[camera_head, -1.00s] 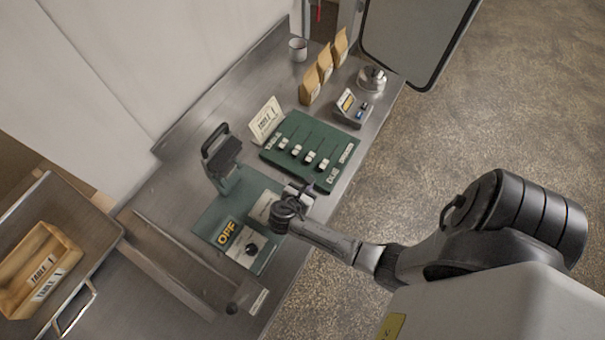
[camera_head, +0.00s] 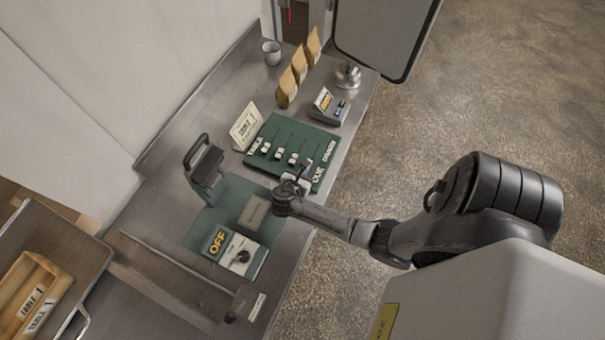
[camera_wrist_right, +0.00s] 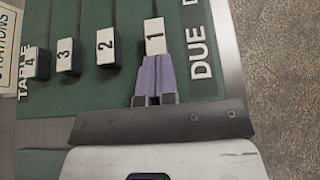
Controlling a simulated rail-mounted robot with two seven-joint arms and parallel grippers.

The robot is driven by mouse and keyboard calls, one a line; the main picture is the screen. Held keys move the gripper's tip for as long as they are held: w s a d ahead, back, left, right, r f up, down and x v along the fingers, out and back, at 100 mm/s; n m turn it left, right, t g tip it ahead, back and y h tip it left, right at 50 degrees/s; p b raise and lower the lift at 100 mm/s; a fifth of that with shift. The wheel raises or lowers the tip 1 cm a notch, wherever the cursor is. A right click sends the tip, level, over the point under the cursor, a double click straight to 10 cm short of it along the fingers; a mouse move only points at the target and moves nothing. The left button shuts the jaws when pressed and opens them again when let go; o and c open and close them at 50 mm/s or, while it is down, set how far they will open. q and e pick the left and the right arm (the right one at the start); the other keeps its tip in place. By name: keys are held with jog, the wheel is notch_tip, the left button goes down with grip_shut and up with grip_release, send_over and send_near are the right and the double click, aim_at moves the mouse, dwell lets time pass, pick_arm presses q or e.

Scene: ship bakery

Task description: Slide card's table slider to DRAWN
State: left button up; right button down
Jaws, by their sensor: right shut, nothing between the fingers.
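The green slider board (camera_head: 300,135) lies on the steel counter, with DUE lettered at its near end and DRAWN farther along. In the right wrist view, slider 1 (camera_wrist_right: 155,36), slider 2 (camera_wrist_right: 106,47), slider 3 (camera_wrist_right: 66,56) and slider 4 (camera_wrist_right: 36,63) sit in a row at the DUE end. My right gripper (camera_head: 304,178) is shut and empty. Its purple fingertips (camera_wrist_right: 154,73) are right at slider 1's near side; whether they press on it I cannot tell. My left gripper is out of view.
An OFF switch panel (camera_head: 238,250) and a black-handled device (camera_head: 205,170) stand nearer on the counter. Paper bags (camera_head: 298,66), a small display box (camera_head: 328,105), a metal bell-like object (camera_head: 347,76) and a cup (camera_head: 271,52) are beyond the board.

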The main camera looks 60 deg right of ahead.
aim_at(313, 158)
jog(key=d+p, duration=0.1)
jog(key=d, duration=0.3)
jog(key=d+p, duration=0.1)
jog(key=d, duration=0.3)
jog(key=shift+w+d+r, duration=0.1)
jog(key=shift+w+d, duration=0.1)
jog(key=shift+d, duration=0.4)
jog(key=shift+a, duration=0.1)
